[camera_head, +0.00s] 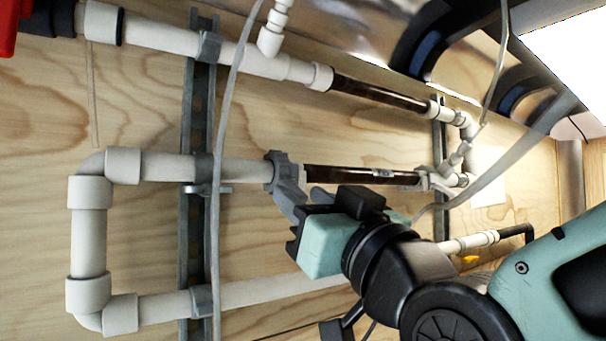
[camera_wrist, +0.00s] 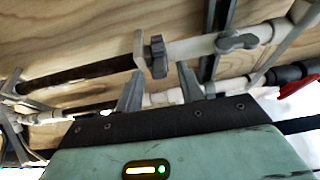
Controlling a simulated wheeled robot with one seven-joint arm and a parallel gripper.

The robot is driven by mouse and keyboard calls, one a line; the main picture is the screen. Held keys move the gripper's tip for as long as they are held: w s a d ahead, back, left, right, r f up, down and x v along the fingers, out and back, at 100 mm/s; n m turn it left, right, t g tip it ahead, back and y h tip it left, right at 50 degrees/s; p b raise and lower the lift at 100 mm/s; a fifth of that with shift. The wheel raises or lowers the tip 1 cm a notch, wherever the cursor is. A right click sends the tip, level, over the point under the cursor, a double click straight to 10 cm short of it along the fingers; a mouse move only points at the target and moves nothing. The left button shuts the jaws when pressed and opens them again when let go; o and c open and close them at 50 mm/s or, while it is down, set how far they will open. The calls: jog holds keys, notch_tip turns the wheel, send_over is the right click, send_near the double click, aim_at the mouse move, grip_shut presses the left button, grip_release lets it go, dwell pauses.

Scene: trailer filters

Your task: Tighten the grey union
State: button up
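The grey union (camera_head: 278,173) sits on the middle horizontal pipe, between a white pipe section and a dark brown tube (camera_head: 340,174). It also shows in the wrist view as a dark ribbed nut (camera_wrist: 157,57). My gripper (camera_head: 305,194) is just below and to the right of the union in the head view. In the wrist view the two grey fingers of my gripper (camera_wrist: 159,70) are spread apart, with the union at the tips between them. Nothing is clamped. I cannot tell whether a finger touches the nut.
A second dark tube (camera_head: 380,93) runs along the upper pipe. A metal rail (camera_head: 198,120) with pipe clamps stands left of the union. A thin grey hose (camera_head: 222,130) hangs in front of it. White elbows (camera_head: 90,190) and a lower pipe (camera_head: 270,290) are near the plywood wall.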

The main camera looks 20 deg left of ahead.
jog(key=shift+p+x, duration=0.3)
jog(key=shift+x, duration=0.7)
grip_shut()
